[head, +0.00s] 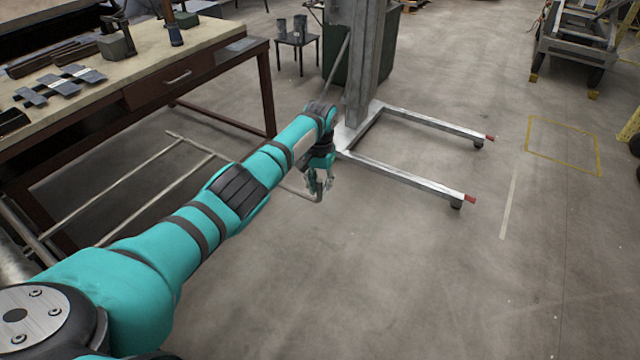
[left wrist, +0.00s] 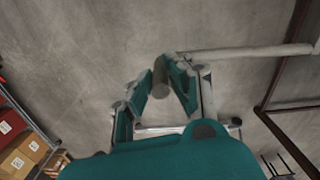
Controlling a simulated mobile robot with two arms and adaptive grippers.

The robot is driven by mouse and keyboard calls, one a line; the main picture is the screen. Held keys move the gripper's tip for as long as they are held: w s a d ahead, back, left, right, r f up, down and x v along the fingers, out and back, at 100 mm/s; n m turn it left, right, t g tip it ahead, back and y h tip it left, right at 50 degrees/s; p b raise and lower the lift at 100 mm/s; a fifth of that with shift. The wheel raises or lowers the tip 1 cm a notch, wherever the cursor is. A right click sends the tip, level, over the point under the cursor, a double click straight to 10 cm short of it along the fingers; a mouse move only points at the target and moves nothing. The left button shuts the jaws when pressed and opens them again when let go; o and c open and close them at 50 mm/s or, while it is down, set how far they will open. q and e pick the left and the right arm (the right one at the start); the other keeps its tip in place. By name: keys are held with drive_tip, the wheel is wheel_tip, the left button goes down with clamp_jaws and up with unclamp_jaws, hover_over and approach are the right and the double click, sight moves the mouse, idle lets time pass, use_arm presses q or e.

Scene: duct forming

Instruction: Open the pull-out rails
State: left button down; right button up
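Pale metal rails (head: 148,179) run low above the floor beside the workbench, in the left part of the head view. A thin bar runs from them behind my left arm and comes out as a bent bar end (head: 307,196) near the picture's middle. My left gripper (head: 322,178) is at this bent end, pointing down. In the left wrist view the grey bar (left wrist: 245,51) comes in from the right, and its end piece (left wrist: 160,77) sits between the two fingers. The fingers (left wrist: 161,82) close in on both sides and appear to touch it. My right gripper is not in view.
The workbench (head: 215,68) with tools and metal pieces stands at the upper left. A metal stand (head: 362,60) with two low floor legs (head: 415,178), tipped red, is just beyond the gripper.

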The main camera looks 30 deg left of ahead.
use_arm(q)
drive_tip(key=c, duration=1.2)
unclamp_jaws()
drive_tip(key=shift+w+r, duration=0.35)
drive_tip(key=shift+c, duration=0.2)
drive_tip(key=shift+a+f, duration=0.1)
drive_tip(key=shift+f, duration=0.15)
wheel_tip(320, 180, up, 12)
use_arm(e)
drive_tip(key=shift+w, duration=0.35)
